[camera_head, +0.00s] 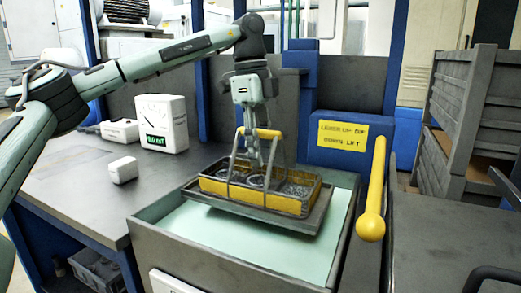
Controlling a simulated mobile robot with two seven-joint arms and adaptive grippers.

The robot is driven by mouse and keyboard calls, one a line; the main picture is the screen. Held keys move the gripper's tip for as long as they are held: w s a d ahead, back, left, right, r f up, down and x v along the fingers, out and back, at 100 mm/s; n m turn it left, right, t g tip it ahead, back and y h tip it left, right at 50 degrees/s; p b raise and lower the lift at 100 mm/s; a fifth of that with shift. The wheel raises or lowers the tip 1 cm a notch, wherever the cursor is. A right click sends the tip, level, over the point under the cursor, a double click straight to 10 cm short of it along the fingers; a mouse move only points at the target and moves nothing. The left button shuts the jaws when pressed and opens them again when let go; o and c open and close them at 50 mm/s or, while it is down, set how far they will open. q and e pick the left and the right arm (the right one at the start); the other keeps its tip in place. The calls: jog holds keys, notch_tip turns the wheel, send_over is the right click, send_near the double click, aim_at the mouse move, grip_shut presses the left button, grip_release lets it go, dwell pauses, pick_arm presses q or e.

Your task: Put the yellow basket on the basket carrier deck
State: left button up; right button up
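The yellow basket (255,197) has a wire frame, a raised handle with a yellow grip (268,133) and several grey ring-like parts inside. It appears to rest on a dark, tray-like deck (262,217), which looks like the basket carrier deck. The deck sits slightly tilted above a tank with a pale green surface. My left gripper (255,155) reaches down from above, with its fingers at the handle grip. The fingers overlap the grip, so whether they are closed on it cannot be told. My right gripper is not in view.
A yellow lever (373,190) stands right of the tank (165,250), near a blue box with a yellow label (343,135). A white gauge box (162,123) and a small white block (123,170) are on the dark bench at left. Grey slatted crates (462,110) stand at right.

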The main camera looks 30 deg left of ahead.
aim_at(259, 130)
pick_arm(q)
jog(key=shift+r, duration=0.25)
notch_tip(259, 130, up, 3)
jog(key=shift+a+f, duration=0.1)
jog(key=shift+a, duration=0.05)
jog(key=r, duration=0.5)
jog(key=shift+a+r, duration=0.3)
jog(key=shift+a, duration=0.05)
jog(key=r, duration=0.3)
jog(key=shift+a, duration=0.2)
jog(key=shift+r, duration=0.1)
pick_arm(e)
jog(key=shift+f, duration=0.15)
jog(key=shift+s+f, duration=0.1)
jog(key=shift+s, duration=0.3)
